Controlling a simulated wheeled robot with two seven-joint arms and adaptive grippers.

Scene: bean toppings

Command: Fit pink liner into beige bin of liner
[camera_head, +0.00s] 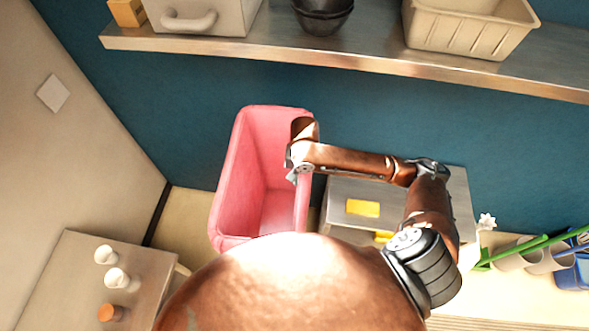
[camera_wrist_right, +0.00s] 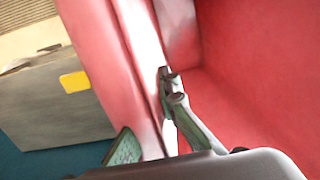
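The pink liner (camera_head: 262,185) is a deep, open, empty tub with a rounded rim, at the centre left of the head view. My right gripper (camera_head: 298,166) is at its right-hand rim. In the right wrist view the liner (camera_wrist_right: 250,60) fills the right side, and the fingers of my right gripper (camera_wrist_right: 150,125) straddle its wall, closed on it. A beige ribbed bin (camera_head: 468,38) stands on the shelf at the top right. What lies directly beneath the liner is hidden. My left gripper is not in view.
A grey box with a yellow label (camera_head: 362,208) stands right of the liner. The metal shelf (camera_head: 340,58) holds dark bowls (camera_head: 322,14). A side table (camera_head: 75,270) with small cups is at lower left. Green and blue items (camera_head: 520,250) lie at right.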

